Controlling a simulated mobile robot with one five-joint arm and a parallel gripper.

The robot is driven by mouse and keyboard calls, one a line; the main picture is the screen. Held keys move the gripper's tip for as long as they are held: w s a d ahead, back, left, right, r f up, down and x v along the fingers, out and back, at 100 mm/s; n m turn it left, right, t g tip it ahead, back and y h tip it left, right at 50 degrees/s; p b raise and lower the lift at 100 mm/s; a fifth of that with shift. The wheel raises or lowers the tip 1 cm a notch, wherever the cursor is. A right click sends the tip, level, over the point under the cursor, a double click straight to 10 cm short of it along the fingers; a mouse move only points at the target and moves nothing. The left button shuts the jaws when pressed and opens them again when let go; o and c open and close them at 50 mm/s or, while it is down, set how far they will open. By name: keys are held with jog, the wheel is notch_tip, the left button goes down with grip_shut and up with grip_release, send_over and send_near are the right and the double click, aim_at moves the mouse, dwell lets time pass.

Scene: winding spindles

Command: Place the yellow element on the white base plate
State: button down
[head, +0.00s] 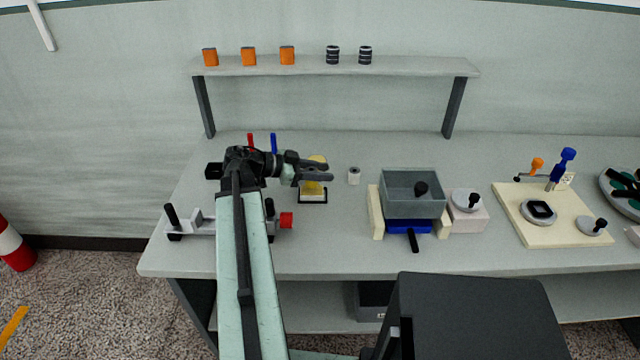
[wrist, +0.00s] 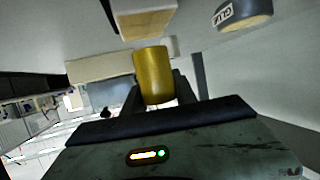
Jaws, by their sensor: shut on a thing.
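My gripper (head: 328,170) reaches right over the left half of the table and is shut on the yellow element (head: 313,187). In the wrist view the yellow element (wrist: 152,75) is a cylinder held between the two fingers (wrist: 156,98). In the head view a small dark-edged plate with a white strip (head: 313,201) lies directly below the element, probably the white base plate. The fingers hide part of the element. I cannot tell whether the element touches the plate.
A small white cylinder (head: 354,176) stands just right of the plate. A grey bin (head: 413,207) on cream supports is farther right. A metal fixture with a red end (head: 286,220) is at front left. A shelf (head: 330,67) with orange and black parts runs behind.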

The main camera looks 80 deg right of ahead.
notch_tip(320, 180, down, 2)
jog(key=shift+f+b, duration=0.25)
jog(key=shift+b, duration=0.3)
jog(key=shift+r, duration=0.2)
jog(key=shift+f, duration=0.15)
jog(key=c, duration=1)
grip_release()
jog(key=shift+r+p, duration=0.25)
jog(key=shift+p, duration=0.05)
jog(key=p+v, duration=0.4)
jog(key=v, duration=0.8)
